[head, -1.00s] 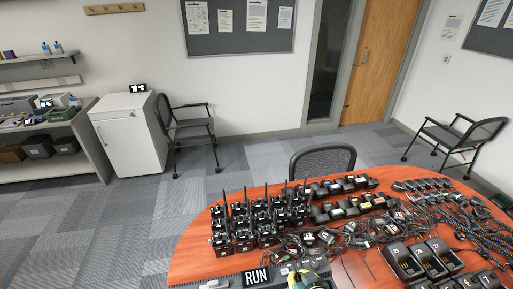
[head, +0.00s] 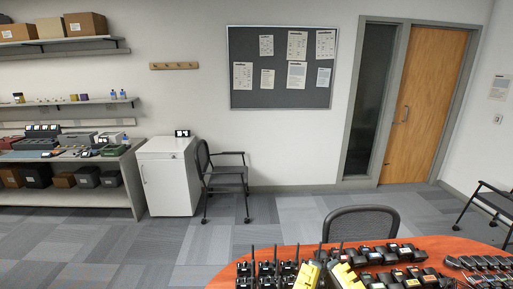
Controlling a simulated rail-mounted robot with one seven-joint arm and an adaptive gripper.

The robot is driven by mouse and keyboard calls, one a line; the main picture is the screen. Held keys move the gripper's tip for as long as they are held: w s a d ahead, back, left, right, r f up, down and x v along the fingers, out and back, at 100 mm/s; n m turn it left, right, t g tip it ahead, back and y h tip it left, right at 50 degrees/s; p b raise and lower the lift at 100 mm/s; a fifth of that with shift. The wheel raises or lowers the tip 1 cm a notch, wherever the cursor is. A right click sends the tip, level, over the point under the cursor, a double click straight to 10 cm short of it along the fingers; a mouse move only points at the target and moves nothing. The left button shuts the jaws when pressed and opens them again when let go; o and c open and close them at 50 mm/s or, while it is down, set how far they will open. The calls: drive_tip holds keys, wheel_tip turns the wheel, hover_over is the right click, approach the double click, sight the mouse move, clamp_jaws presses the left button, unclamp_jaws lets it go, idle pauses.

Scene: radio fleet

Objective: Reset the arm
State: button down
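My gripper (head: 328,270) shows at the bottom edge of the head view, right of centre. Its two yellow fingers point up and stand apart with nothing seen between them. The rest of my arm is below the picture. The gripper stands in front of the orange-brown table (head: 225,281) and covers part of the black radios (head: 268,270). Whether it touches any of them cannot be told from this view.
Dark battery packs (head: 385,255) and chargers (head: 485,264) crowd the table's right side. A black chair (head: 361,222) stands behind the table. A white cabinet (head: 168,180) and a shelf unit (head: 75,201) line the back wall. The carpet at left is clear.

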wheel_tip(320, 180, up, 20)
drive_tip(key=p, duration=2)
drive_tip(key=shift+w+f, duration=0.15)
drive_tip(key=shift+w, duration=0.15)
drive_tip(key=shift+a, duration=0.1)
